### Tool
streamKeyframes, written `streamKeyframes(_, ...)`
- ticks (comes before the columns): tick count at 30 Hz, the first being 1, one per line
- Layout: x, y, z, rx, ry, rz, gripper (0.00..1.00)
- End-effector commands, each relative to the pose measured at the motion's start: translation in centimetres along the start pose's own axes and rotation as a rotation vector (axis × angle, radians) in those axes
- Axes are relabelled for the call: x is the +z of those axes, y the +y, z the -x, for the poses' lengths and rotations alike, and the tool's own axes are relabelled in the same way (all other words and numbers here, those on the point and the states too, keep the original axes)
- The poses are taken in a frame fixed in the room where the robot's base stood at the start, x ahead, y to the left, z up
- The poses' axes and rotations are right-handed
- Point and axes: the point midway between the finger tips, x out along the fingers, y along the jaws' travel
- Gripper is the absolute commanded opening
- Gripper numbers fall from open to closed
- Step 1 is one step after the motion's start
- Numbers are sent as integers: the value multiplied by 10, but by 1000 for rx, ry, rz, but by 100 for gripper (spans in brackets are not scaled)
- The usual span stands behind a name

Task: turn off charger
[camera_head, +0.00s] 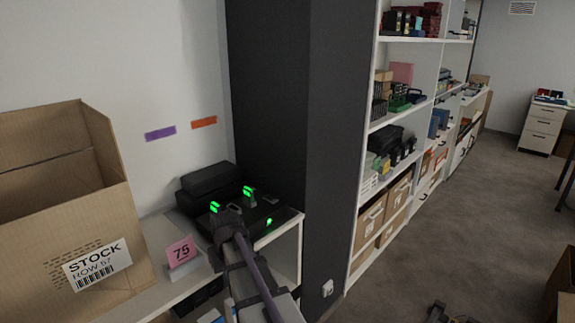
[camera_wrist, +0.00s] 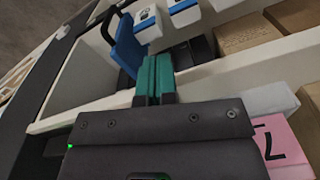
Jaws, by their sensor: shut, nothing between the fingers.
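The charger (camera_head: 285,216) is a black unit on the white shelf beside the dark pillar. Green lights glow at two raised parts on its top, and another green light shows on its front right. My gripper (camera_head: 228,213) is at the charger's left front in the head view, overlapping it. Whether it touches the charger cannot be told. In the wrist view my gripper's teal fingers (camera_wrist: 156,78) are together with nothing between them. No switch can be made out clearly; my gripper hides part of the charger.
A black case (camera_head: 208,180) stands behind the charger. A pink "75" sign (camera_head: 181,251) and a large open carton (camera_head: 60,215) stand to the left. The dark pillar (camera_head: 310,110) rises close behind and right. White and blue items (camera_wrist: 185,12) sit on the lower shelf.

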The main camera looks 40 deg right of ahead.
Motion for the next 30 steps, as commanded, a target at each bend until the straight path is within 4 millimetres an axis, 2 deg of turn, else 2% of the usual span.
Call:
streamKeyframes(1,-27,22,49,-4,10,-12,0)
streamKeyframes(5,-78,82,110,-14,42,-11,0)
streamKeyframes(9,-136,161,175,-20,90,31,0)
streamKeyframes(12,-169,211,204,-18,127,93,0)
streamKeyframes(15,-192,243,217,-12,159,174,0)
streamKeyframes(18,-204,258,219,-3,181,247,0)
streamKeyframes(30,-206,258,213,0,186,273,0)
